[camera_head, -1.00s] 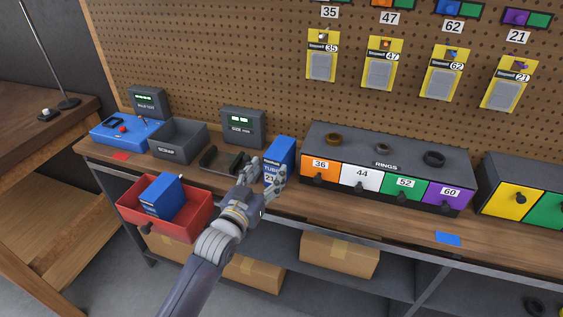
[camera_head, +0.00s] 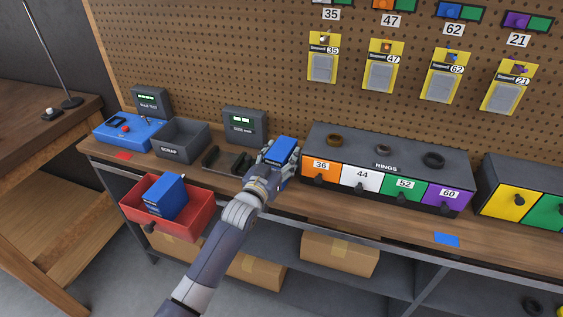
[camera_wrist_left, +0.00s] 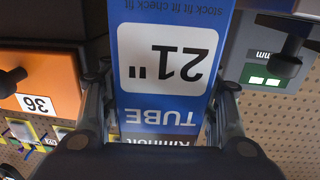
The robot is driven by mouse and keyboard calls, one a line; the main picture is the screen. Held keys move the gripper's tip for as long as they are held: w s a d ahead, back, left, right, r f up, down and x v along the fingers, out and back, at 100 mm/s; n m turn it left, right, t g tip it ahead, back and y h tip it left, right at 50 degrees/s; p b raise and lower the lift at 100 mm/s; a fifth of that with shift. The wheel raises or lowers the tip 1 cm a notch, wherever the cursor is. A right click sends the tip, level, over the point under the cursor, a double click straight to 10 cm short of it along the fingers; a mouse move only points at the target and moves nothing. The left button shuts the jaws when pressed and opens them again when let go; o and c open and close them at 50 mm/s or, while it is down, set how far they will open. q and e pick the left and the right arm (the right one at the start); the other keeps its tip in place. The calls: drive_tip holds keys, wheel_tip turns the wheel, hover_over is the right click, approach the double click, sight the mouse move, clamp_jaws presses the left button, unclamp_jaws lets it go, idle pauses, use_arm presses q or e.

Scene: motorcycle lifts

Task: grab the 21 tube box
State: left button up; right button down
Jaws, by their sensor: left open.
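The blue 21 tube box (camera_head: 285,150) stands upright on the bench, left of the ring drawers. My left gripper (camera_head: 276,158) is at the box, and its hand hides the lower part of the box in the head view. In the left wrist view the box (camera_wrist_left: 165,60) shows its label "21" TUBE" upside down. The fingers of my left gripper (camera_wrist_left: 160,115) stand open, one on each side of the box. Whether they touch it I cannot tell. My right gripper is not in view.
The ring drawer unit (camera_head: 388,162) stands close to the right of the box. A black cradle (camera_head: 226,161) and a gauge (camera_head: 244,125) are to its left. A red bin (camera_head: 190,222) holding another blue box (camera_head: 164,197) hangs at the bench front. A grey scrap bin (camera_head: 180,140) stands further left.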

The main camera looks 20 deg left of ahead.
use_arm(q)
drive_tip(key=c, duration=1.1)
drive_tip(key=shift+r, duration=0.1)
